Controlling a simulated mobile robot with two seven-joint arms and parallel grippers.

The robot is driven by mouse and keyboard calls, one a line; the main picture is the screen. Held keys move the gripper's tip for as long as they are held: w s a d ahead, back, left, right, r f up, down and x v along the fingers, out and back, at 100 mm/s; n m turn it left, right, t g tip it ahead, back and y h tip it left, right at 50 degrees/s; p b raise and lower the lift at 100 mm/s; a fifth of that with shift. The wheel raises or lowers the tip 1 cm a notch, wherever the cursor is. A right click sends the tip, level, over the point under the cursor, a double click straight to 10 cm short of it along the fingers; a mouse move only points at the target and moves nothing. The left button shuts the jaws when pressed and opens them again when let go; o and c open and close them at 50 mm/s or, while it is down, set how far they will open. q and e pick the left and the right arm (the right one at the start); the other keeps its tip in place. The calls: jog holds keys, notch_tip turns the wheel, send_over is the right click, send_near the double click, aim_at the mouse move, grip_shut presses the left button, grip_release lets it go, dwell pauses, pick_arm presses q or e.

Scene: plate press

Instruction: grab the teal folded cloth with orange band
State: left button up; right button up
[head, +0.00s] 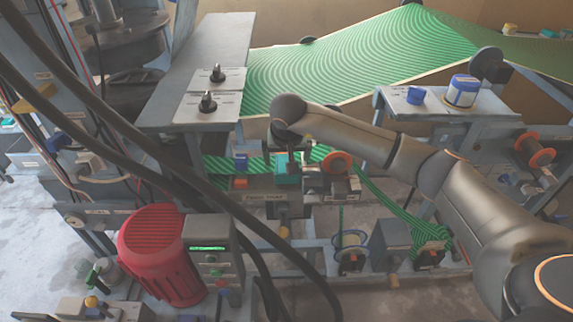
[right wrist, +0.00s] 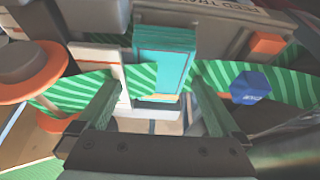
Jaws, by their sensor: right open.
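The teal folded cloth (head: 287,175) stands upright on the machine's middle ledge, partly hidden below my right wrist in the head view. In the right wrist view the teal cloth (right wrist: 165,60) is a tall stack with an orange band low on it. My right gripper (right wrist: 155,90) is open, with one finger to each side of the cloth in the picture. I cannot tell whether the fingers touch it. In the head view my right gripper (head: 290,150) points down at the ledge, mostly hidden by its own wrist. My left gripper is not in view.
A green striped belt (right wrist: 270,88) runs by the cloth. A blue block (right wrist: 250,88) and an orange block (right wrist: 267,43) are near it, as is an orange-rimmed spool (head: 337,162). A red motor (head: 160,255) and dark cables stand at the left.

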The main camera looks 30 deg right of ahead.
jog(key=shift+f, duration=0.2)
dwell(0.4)
jog(key=c, duration=1.2)
jog(key=shift+c, duration=0.2)
jog(key=shift+r, duration=0.1)
